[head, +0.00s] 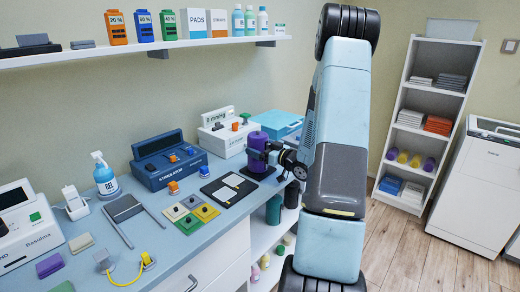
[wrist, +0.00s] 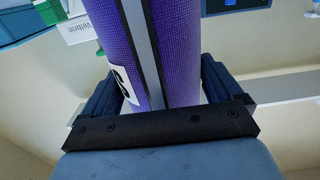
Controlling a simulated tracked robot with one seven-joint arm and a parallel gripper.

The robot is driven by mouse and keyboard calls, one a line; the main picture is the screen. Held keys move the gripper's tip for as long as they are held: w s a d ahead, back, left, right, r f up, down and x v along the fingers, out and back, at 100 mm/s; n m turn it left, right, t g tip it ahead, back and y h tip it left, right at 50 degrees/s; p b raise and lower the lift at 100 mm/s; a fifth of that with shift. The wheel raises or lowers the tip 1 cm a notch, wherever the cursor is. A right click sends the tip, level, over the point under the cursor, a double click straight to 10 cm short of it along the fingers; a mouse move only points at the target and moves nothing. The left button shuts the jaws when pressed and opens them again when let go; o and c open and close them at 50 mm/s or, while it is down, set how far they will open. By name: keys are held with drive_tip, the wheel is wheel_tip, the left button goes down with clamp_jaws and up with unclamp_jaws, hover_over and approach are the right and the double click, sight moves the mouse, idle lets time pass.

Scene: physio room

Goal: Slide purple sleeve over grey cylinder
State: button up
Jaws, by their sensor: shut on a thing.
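The purple sleeve (head: 257,142) is upright at the far right end of the blue-grey counter, just above or on a dark square base (head: 257,172). In the wrist view the purple sleeve (wrist: 183,50) fills the space between my fingers and bears a white label. A grey strip (wrist: 142,35) runs lengthwise between two purple parts; it may be the grey cylinder seen through a slit, but I cannot tell. The cylinder does not show clearly in the head view. My gripper (head: 271,152) reaches in from the right and is shut on the sleeve; it also shows in the wrist view (wrist: 158,90).
A blue stimulator unit (head: 168,162) and a white device (head: 221,137) stand left of the sleeve. A black clipboard-like board (head: 228,190) and coloured pads (head: 207,212) lie in front. A blue box (head: 277,121) is behind.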

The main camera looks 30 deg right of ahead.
drive_tip(key=o, duration=0.9)
drive_tip(key=v, duration=1.3)
drive_tip(key=shift+s, duration=0.35)
drive_tip(key=shift+d, duration=0.1)
